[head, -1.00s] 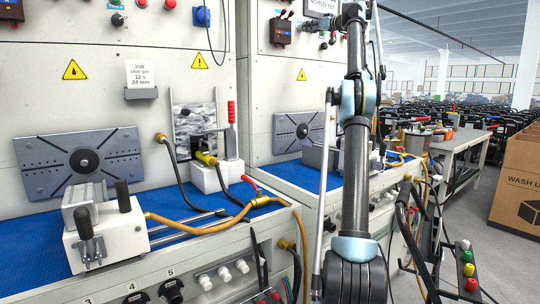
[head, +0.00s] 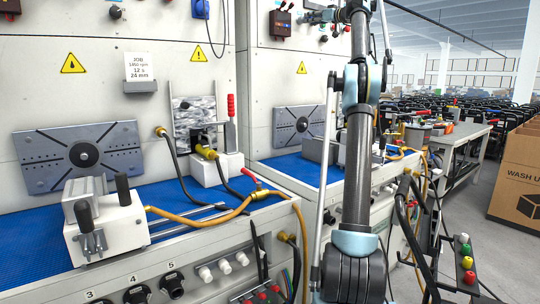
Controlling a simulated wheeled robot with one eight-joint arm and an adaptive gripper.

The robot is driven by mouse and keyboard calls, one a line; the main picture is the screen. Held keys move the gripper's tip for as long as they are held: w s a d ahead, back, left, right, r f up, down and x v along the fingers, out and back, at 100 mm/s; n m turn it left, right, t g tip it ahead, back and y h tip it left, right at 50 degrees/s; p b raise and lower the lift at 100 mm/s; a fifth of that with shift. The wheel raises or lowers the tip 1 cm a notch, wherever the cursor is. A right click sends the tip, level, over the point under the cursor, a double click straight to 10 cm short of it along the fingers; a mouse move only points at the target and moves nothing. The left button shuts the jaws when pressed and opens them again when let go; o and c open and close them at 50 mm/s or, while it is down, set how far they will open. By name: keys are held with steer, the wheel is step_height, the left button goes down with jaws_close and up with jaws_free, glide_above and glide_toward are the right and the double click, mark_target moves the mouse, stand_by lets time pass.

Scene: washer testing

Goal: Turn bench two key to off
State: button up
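The second bench's panel (head: 263,100) stands behind and left of my arm. A dark switch box (head: 281,23) is on its upper part, with small red-tipped parts on top. Small dark knobs (head: 323,38) sit to its right. I cannot make out which part is the key or how it is turned. My gripper (head: 306,17) is at the top edge of the head view, pointing left, just right of the box. It is too small to tell whether it touches anything or is open.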

steer(key=r+v, duration=0.1)
steer(key=v, duration=0.8)
steer(key=s+a+f+m+g+h, duration=0.1)
steer(key=s+a+f+g, duration=0.3)
steer(key=s+f, duration=0.65)
steer(key=s+a+f+m+g+h, duration=0.1)
steer(key=s+a+f+g+h, duration=0.1)
steer(key=s+a+f, duration=0.8)
steer(key=s+a+f+m+g+h, duration=0.1)
steer(key=s+f+g, duration=0.1)
steer(key=s+f, duration=0.95)
steer(key=s+d+f+m+g+h, duration=0.1)
steer(key=s+d+f+h, duration=0.1)
steer(key=s+f, duration=0.7)
steer(key=s+d+f+m+g+h, duration=0.1)
steer(key=s+f, duration=0.9)
steer(key=f, duration=1.2)
steer(key=s+d+f+m+g+h, duration=0.2)
steer(key=s+f, duration=0.8)
steer(key=f, duration=0.6)
steer(key=d+m+h, duration=0.1)
steer(key=d+h, duration=0.1)
steer(key=h, duration=0.1)
steer(key=shift+d, duration=0.2)
